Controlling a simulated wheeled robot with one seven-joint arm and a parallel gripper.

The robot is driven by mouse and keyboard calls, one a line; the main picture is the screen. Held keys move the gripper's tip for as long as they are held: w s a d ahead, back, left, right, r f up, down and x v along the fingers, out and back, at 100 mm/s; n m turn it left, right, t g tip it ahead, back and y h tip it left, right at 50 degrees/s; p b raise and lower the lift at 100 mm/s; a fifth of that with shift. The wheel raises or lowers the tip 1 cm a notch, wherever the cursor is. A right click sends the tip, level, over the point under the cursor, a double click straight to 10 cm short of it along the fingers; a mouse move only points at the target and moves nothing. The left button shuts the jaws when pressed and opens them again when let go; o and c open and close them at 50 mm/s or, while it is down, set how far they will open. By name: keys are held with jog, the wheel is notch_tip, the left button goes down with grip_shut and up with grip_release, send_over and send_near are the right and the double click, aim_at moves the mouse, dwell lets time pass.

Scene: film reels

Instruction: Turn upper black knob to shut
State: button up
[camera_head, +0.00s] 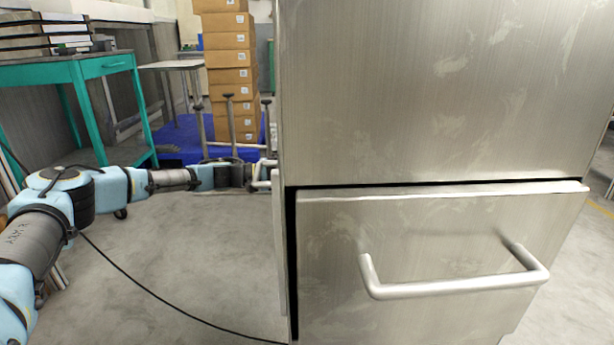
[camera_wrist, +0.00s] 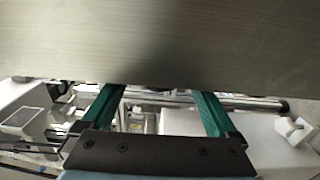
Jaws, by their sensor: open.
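No black knob can be made out for certain in either view. A large brushed-steel cabinet (camera_head: 430,95) fills the right of the head view; its left side is mostly turned away. My gripper (camera_head: 262,176) is at the cabinet's left edge, where its tips are hard to make out. In the wrist view my gripper (camera_wrist: 160,93) has two green fingers wide apart with no object gripped between them. A plain steel surface (camera_wrist: 160,40) fills the top of that view, close to the fingertips.
A thick bar handle (camera_head: 455,287) sticks out from the cabinet's lower front panel (camera_head: 420,235). A teal table (camera_head: 100,66) stands at the far left. Stacked cardboard boxes (camera_head: 229,60) stand behind on a blue base (camera_head: 185,142). Grey floor (camera_head: 190,240) is open left of the cabinet.

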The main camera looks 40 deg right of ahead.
jog(key=shift+s+d, duration=0.2)
jog(key=shift+d, duration=0.05)
jog(key=c, duration=1.4)
